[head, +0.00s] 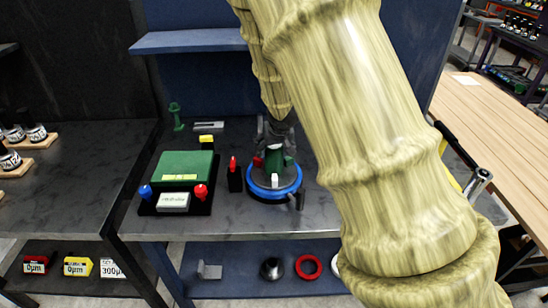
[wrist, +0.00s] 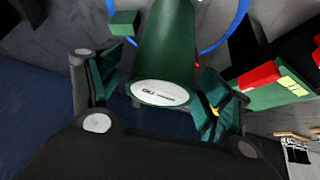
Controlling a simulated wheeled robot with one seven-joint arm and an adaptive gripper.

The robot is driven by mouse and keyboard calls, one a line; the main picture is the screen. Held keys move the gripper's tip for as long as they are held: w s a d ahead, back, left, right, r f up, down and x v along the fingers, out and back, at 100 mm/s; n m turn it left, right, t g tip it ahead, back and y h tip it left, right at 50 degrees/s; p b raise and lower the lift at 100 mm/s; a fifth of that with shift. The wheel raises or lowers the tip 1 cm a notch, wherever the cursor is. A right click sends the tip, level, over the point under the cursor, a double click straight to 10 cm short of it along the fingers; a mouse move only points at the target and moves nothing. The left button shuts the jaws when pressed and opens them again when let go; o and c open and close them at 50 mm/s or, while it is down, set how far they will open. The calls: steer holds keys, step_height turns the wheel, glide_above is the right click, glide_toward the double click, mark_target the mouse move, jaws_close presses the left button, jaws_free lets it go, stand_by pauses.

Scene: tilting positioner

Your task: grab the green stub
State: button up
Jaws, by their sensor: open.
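The green stub (head: 275,157) stands on the tilting positioner, inside its blue ring (head: 262,191). In the wrist view the stub (wrist: 165,45) is a dark green cylinder, its white labelled end face toward the camera. My gripper (head: 274,133) is above the stub in the head view. In the wrist view my gripper (wrist: 160,84) is open, with one teal-padded finger on each side of the stub. Gaps show between the stub and the pads; I see no clear contact. The stub's far end is out of the wrist view.
A green-topped box (head: 185,165) on a black base with blue and red knobs stands left of the positioner. A black block with a red top (head: 234,174) is between them. A small green stand (head: 176,117) is behind. A blue shelf (head: 190,41) hangs above the bench.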

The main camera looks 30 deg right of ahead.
steer(key=shift+x, duration=1.3)
steer(key=shift+r, duration=0.1)
steer(key=c, duration=1.7)
